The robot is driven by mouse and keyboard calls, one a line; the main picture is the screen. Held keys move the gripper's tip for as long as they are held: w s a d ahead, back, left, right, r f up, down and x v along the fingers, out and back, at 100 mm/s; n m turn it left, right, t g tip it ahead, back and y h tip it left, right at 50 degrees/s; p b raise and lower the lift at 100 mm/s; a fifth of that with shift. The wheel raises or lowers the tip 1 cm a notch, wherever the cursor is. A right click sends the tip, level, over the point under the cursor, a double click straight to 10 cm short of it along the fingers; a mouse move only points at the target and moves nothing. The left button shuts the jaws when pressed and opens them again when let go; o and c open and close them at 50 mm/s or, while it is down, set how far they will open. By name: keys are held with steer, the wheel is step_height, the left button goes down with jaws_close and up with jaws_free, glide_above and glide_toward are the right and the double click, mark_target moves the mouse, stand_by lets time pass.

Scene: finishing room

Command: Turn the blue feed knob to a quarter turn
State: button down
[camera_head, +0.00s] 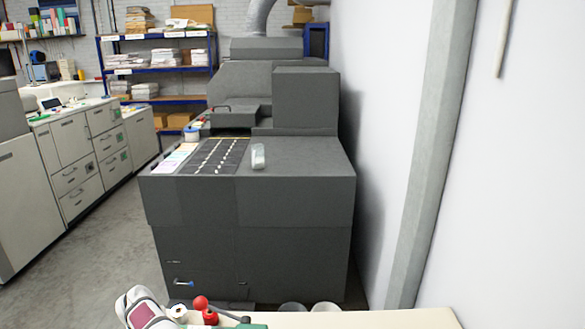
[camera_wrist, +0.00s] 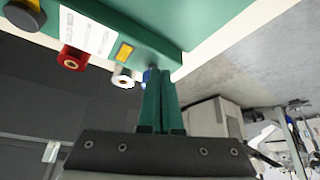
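The blue feed knob (camera_wrist: 147,76) shows in the wrist view as a small blue patch at the edge of a green panel (camera_wrist: 150,35). It is mostly hidden behind my gripper's fingertips. My gripper (camera_wrist: 160,75) has two narrow dark green fingers that lie side by side with only a thin dark line between them, so it looks shut. Its tips overlap the knob in the picture, and I cannot tell whether they touch it. The knob's angle cannot be made out. In the head view, a bit of green casing (camera_head: 250,326) shows at the bottom edge.
A white knob (camera_wrist: 124,78) sits close beside the blue one, then a red knob (camera_wrist: 72,60) and a dark knob (camera_wrist: 24,13) farther left. A cream worktop (camera_head: 380,319) lies in front, with a grey machine (camera_head: 260,215) beyond.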

steer(key=shift+s+d, duration=0.1)
steer(key=shift+s, duration=0.3)
step_height(320, 180, up, 6)
stand_by(0.3)
steer(key=f, duration=0.2)
steer(key=w+d+f, duration=0.1)
steer(key=f, duration=0.1)
steer(key=d+f, duration=0.1)
steer(key=f, duration=0.1)
steer(key=shift+w, duration=0.25)
steer(key=shift+w+a, duration=0.2)
stand_by(0.6)
